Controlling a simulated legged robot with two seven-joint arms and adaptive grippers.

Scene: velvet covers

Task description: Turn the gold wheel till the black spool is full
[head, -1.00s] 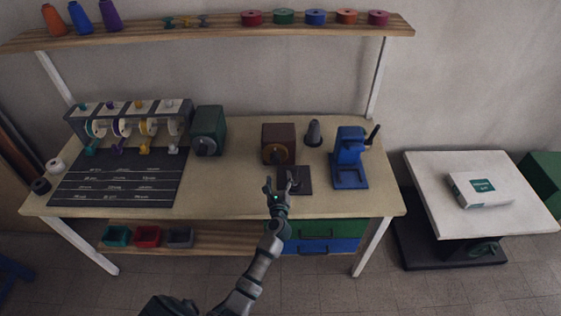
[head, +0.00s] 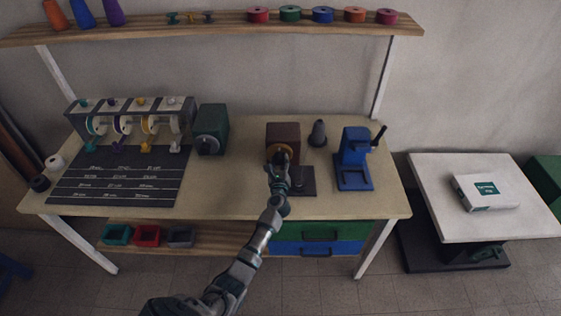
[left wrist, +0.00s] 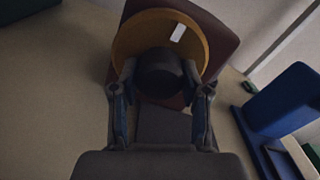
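The gold wheel (left wrist: 200,45) is on the front of a dark brown box (head: 284,130). It has a black round hub (left wrist: 159,72) and a small white mark (left wrist: 178,32) at its upper right. My left gripper (left wrist: 160,78) is at the wheel, one finger on each side of the hub; the fingers look spread, and I cannot see firm contact. In the head view the left gripper (head: 279,160) covers much of the wheel. My right gripper is not in view.
A rack of white spools (head: 130,110) and a green box (head: 211,130) stand to the left. A dark cone (head: 317,133) and a blue device with a lever (head: 354,158) stand to the right. The bench front (head: 225,195) is clear.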

